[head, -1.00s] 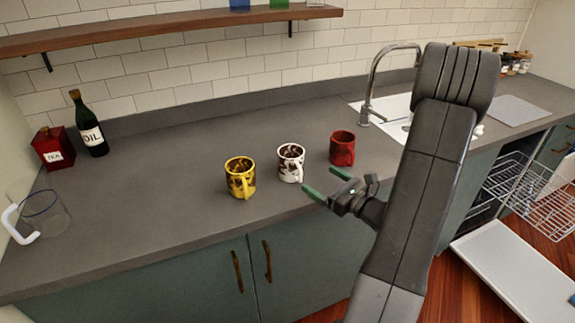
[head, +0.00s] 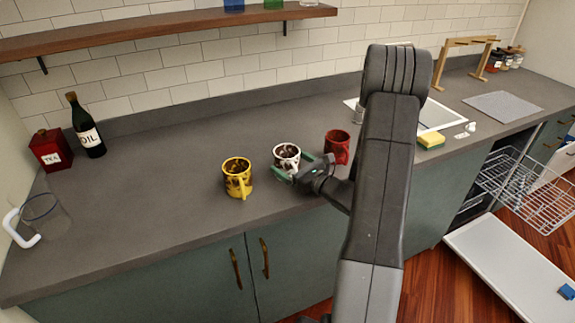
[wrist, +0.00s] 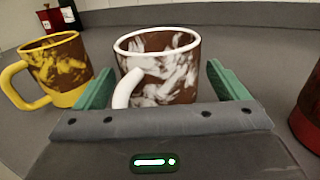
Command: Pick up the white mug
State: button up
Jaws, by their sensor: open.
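The white mug (head: 286,156) has a white rim and handle with brown patches on its body. It stands upright on the grey counter. My gripper (head: 293,169) is at the mug, with its green fingers open. In the wrist view the white mug (wrist: 160,72) stands between the two spread fingers of my gripper (wrist: 160,88), its handle pointing toward the palm and to the left. I see a gap on the right between mug and finger. Whether the left finger touches it I cannot tell.
A yellow mug (head: 237,178) stands close on the left and a red mug (head: 336,147) close on the right. An oil bottle (head: 87,128), a red tea box (head: 50,150) and a glass jug (head: 40,218) stand at far left. The counter's front left (head: 140,230) is clear.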

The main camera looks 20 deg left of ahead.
jog(key=c, duration=1.3)
jog(key=shift+c, duration=0.2)
